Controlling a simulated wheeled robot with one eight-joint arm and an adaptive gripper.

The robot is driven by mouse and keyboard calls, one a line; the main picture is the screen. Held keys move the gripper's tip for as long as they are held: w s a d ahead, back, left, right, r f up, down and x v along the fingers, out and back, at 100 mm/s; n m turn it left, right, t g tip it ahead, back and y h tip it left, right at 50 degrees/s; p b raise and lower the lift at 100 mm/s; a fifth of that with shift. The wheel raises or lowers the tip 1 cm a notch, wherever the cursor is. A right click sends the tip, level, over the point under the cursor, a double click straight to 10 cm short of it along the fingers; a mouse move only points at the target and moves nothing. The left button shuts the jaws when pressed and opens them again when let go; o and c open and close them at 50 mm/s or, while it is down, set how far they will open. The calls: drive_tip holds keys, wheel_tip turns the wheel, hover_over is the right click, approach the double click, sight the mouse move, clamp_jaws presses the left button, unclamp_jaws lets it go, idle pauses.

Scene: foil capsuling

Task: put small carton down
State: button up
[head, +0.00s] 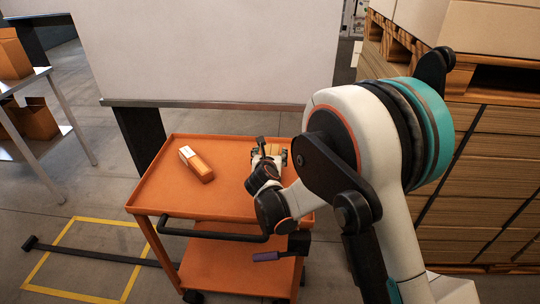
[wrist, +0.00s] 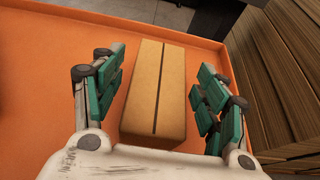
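The small carton (wrist: 150,95) is a plain brown box with a dark stripe along its top. In the wrist view it lies between my gripper's green-padded fingers, on or just above the orange tray of the cart (wrist: 60,40). My gripper (wrist: 160,65) is open, with a visible gap on each side of the carton. In the head view my gripper (head: 268,153) is low over the right part of the cart top (head: 222,205), and it and my arm hide most of the carton.
An orange and white box (head: 198,166) lies on the left part of the cart top, which is otherwise clear. Strapped stacks of brown boards (head: 480,170) stand close on the right. A white panel (head: 210,50) stands behind the cart. A shelf with orange boxes (head: 35,120) is at far left.

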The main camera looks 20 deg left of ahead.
drive_tip(key=shift+r, duration=0.15)
drive_tip(key=p+v, duration=0.3)
drive_tip(key=v, duration=0.9)
